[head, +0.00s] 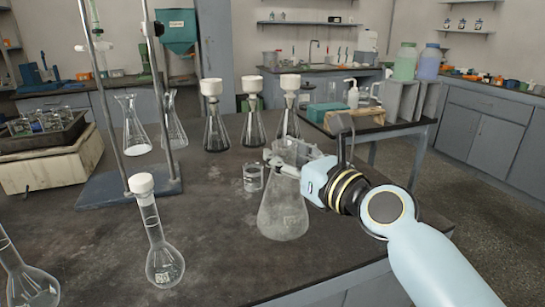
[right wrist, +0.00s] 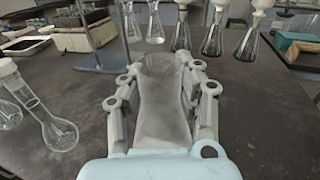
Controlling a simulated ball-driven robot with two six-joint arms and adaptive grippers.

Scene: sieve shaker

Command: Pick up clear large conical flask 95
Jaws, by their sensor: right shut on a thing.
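A large clear conical flask (head: 284,212) stands upright near the right side of the dark bench in the head view. My right gripper (head: 290,155) is shut on its upper part, coming in from the right. In the right wrist view the flask (right wrist: 165,100) lies between the two fingers of the right gripper (right wrist: 163,88), with one finger along each side. Whether the flask's base touches the bench is hard to tell. My left gripper is not in view.
A small glass beaker (head: 253,177) stands just behind the flask. Several white-stoppered flasks (head: 215,130) stand further back. A stoppered volumetric flask (head: 163,262) is at the front left, near a metal stand (head: 125,184). The bench between it and the held flask is clear.

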